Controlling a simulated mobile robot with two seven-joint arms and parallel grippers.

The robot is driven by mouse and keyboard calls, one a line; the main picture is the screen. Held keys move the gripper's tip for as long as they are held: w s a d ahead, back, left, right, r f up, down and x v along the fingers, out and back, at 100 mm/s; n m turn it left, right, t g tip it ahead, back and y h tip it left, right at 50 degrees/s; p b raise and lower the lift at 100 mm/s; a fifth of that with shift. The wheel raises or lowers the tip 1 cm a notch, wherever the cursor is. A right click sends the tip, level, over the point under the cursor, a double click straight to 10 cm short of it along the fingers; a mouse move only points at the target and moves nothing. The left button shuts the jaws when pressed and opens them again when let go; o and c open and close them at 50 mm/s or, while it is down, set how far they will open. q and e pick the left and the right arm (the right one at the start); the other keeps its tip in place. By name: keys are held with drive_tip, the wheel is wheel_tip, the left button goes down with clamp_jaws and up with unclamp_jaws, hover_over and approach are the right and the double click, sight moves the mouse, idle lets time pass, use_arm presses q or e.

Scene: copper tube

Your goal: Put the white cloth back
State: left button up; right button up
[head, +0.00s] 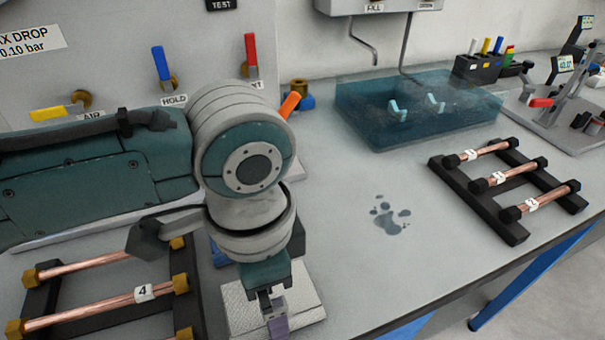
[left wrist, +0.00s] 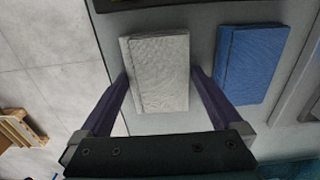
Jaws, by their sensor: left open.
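The white cloth (left wrist: 160,75) is folded into a flat textured rectangle and lies on the bench top. In the head view it shows (head: 304,300) at the near edge, partly covered by my left gripper (head: 275,318). My left gripper is open above the cloth, and in the left wrist view its two purple fingers stand on either side of the cloth. I cannot tell whether the fingertips touch it. A wet patch of several dark drops (head: 388,215) lies on the bench to the right. My right gripper is not in view.
A blue folded cloth (left wrist: 252,65) lies beside the white one. A rack with copper tubes (head: 505,178) stands at right, another (head: 105,313) at left. A translucent blue water tank (head: 415,120) is at the back. The bench middle is clear around the drops.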

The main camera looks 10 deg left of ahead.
use_arm(q)
wheel_tip(320, 180, up, 12)
drive_tip(key=p, duration=0.2)
drive_tip(key=s+d+f+n+t+h, duration=0.2)
drive_tip(key=s+d+n+h, duration=0.15)
drive_tip(key=s, duration=0.25)
drive_tip(key=s+a+n+t+y, duration=0.1)
drive_tip(key=s+a+n+y, duration=0.2)
drive_tip(key=a, duration=0.9)
drive_tip(key=s+n, duration=0.2)
drive_tip(key=s, duration=0.1)
drive_tip(key=shift+a+f+n+t, duration=0.2)
drive_tip(key=shift+a+n+t, duration=0.1)
drive_tip(key=shift+a+n, duration=0.1)
wheel_tip(320, 180, up, 39)
drive_tip(key=p, duration=3.9)
drive_tip(key=shift+p, duration=0.3)
